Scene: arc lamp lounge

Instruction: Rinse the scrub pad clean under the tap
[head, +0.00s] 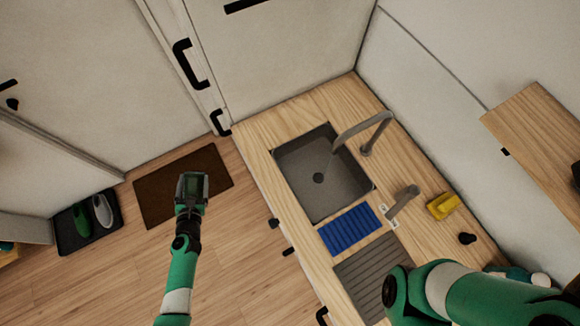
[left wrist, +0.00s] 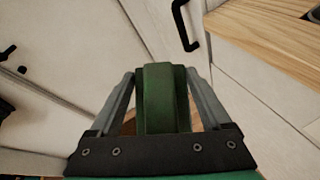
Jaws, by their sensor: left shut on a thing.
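My left gripper (head: 192,187) is shut on a dark green block, seemingly the scrub pad (left wrist: 165,98), gripped between both fingers. It is held over the floor side, left of the counter and away from the sink. The grey sink basin (head: 306,190) is set in the wooden counter, with a dark drain in its floor. The tap (head: 376,134) stands behind it, its spout bent over the basin. A grey lever (head: 403,197) with a small marked plate stands to its right. I cannot tell whether water runs. My right arm enters at lower right; its gripper is not visible.
A blue ribbed mat (head: 350,230) and a grey draining board (head: 372,271) lie right of the basin. A yellow block (head: 442,206) and a black knob (head: 466,238) are near the wall. A brown mat (head: 155,200) and shoe tray (head: 74,237) lie on the floor.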

